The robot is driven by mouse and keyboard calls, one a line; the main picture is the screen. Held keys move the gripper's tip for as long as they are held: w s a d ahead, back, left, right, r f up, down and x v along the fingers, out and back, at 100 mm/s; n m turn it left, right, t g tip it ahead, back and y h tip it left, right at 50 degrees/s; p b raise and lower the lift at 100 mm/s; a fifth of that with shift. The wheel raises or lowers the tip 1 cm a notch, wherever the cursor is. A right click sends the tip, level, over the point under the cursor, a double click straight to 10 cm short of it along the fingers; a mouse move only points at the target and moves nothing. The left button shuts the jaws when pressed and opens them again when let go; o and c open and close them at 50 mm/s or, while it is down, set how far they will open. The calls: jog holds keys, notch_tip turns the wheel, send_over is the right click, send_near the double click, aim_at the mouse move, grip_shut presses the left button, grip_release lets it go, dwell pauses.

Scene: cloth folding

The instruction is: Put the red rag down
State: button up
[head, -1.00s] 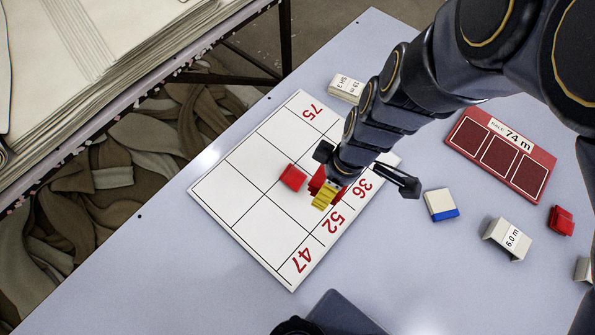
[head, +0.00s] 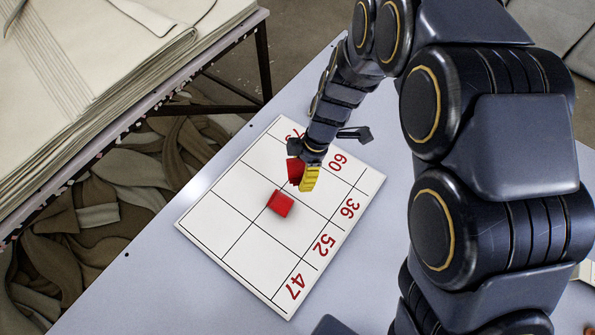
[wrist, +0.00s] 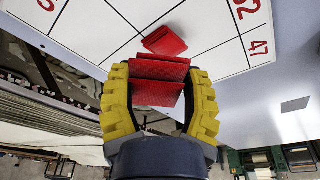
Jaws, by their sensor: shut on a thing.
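My gripper (head: 302,180) has yellow padded fingers and is shut on a folded red rag (head: 294,171). In the wrist view the held rag (wrist: 158,82) sits between the two yellow fingers. The gripper is over a white board (head: 245,172) with a black grid and red numbers, near its 60 row. I cannot tell whether the held rag touches the board. A second folded red rag (head: 280,204) lies on the board near the middle, just below the gripper in the head view; it also shows beyond the held rag in the wrist view (wrist: 166,40).
The board lies on a pale blue-grey table (head: 150,268). A stack of large cream cloths (head: 95,75) stands at the upper left. Brown and grey cloths (head: 105,190) lie heaped below the table edge. Grid squares beside the 36, 52 and 47 look bare.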

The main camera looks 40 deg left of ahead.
aim_at(298, 167)
jog(key=a+f, duration=0.1)
jog(key=w+a+f, duration=0.1)
jog(key=f, duration=0.1)
jog(key=w+f, duration=0.1)
jog(key=shift+w+a+f, duration=0.2)
jog(key=shift+a+f, duration=0.2)
jog(key=shift+w+d+x, duration=0.1)
jog(key=shift+x, duration=0.6)
jog(key=shift+w+d+x, duration=0.1)
jog(key=shift+x, duration=0.6)
jog(key=shift+f, duration=0.4)
jog(key=shift+f, duration=0.3)
jog(key=o, duration=0.8)
jog(key=shift+r, duration=0.15)
jog(key=shift+v, duration=6.5)
jog(key=shift+r, duration=0.1)
